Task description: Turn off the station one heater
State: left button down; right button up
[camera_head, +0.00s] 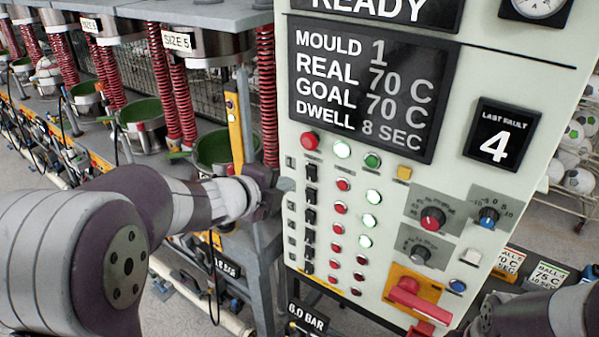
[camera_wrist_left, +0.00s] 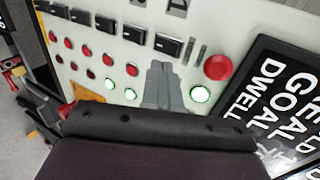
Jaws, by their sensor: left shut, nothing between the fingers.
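The pale control panel (camera_head: 395,185) carries a column of black rocker switches, the top one (camera_head: 311,171) lying below a big red button (camera_head: 310,141). The same top switch (camera_wrist_left: 168,45) shows in the left wrist view. Which switch is for the station one heater I cannot read. My left gripper (camera_head: 286,185) is shut and empty, at the panel's left edge beside the upper switches. In the left wrist view its fingertips (camera_wrist_left: 160,66) lie close to the top switch; touching or apart I cannot tell.
A dark display (camera_head: 372,85) reads mould 1, real 70 C, goal 70 C. A lit lamp (camera_head: 342,149) and several others glow beside red lamps. A red handle (camera_head: 418,300) juts out low on the panel. Presses with red springs (camera_head: 267,95) stand left.

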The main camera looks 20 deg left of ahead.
aim_at(309, 170)
pick_arm(q)
jog(key=w, duration=0.1)
jog(key=w+d+p, duration=0.1)
jog(key=w, duration=0.3)
jog(key=shift+w+d+f+p, duration=0.25)
jog(key=shift+d+f+p, duration=0.05)
jog(key=shift+d+p, duration=0.1)
jog(key=shift+w+d, duration=0.1)
jog(key=shift+w, duration=0.15)
jog(key=shift+s, duration=0.1)
